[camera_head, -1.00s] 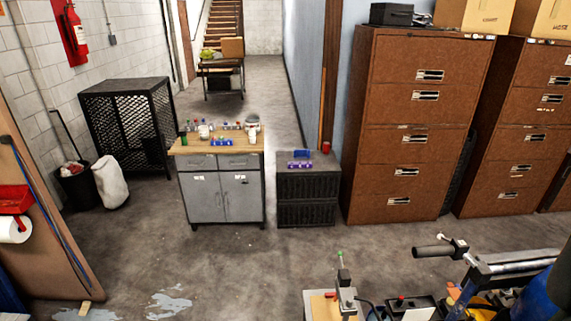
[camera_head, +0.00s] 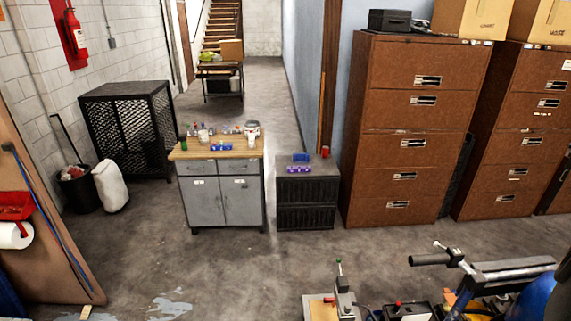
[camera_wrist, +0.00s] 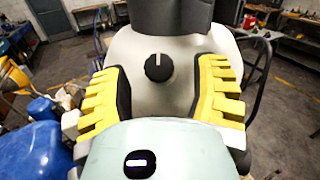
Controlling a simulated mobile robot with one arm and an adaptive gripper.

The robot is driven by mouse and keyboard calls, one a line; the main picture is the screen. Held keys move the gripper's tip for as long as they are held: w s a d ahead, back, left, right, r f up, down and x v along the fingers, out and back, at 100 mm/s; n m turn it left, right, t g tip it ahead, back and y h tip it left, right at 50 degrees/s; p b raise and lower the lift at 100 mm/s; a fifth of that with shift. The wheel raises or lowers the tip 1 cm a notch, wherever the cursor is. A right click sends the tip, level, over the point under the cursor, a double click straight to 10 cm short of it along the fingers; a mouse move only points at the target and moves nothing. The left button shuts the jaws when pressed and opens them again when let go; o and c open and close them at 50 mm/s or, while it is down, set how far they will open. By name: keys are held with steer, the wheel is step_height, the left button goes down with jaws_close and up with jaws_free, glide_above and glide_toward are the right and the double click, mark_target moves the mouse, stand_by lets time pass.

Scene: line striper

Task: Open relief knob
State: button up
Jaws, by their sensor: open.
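In the wrist view, my gripper (camera_wrist: 160,88) is open, with a yellow toothed finger with a dark pad on each side. A round black knob (camera_wrist: 159,67) with a white line pointing up shows between the fingers on a white rounded body (camera_wrist: 150,105). Nothing seems to touch the knob; its exact depth from the fingers is hard to tell. A pale green-grey part with a black oval and white mark fills the bottom of the wrist view. In the head view, part of a machine with a black handle grip (camera_head: 430,259) shows at the lower right; no knob is discernible there.
In the head view, a grey workbench cabinet (camera_head: 222,200), a black crate stack (camera_head: 306,202) and brown filing cabinets (camera_head: 405,130) stand beyond open floor (camera_head: 240,275). In the wrist view, blue containers (camera_wrist: 35,145) lie at left and benches (camera_wrist: 290,35) at the upper right.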

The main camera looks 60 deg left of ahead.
steer(key=shift+p+x, duration=0.3)
steer(key=shift+x, duration=0.7)
steer(key=shift+w, duration=0.1)
jaws_close()
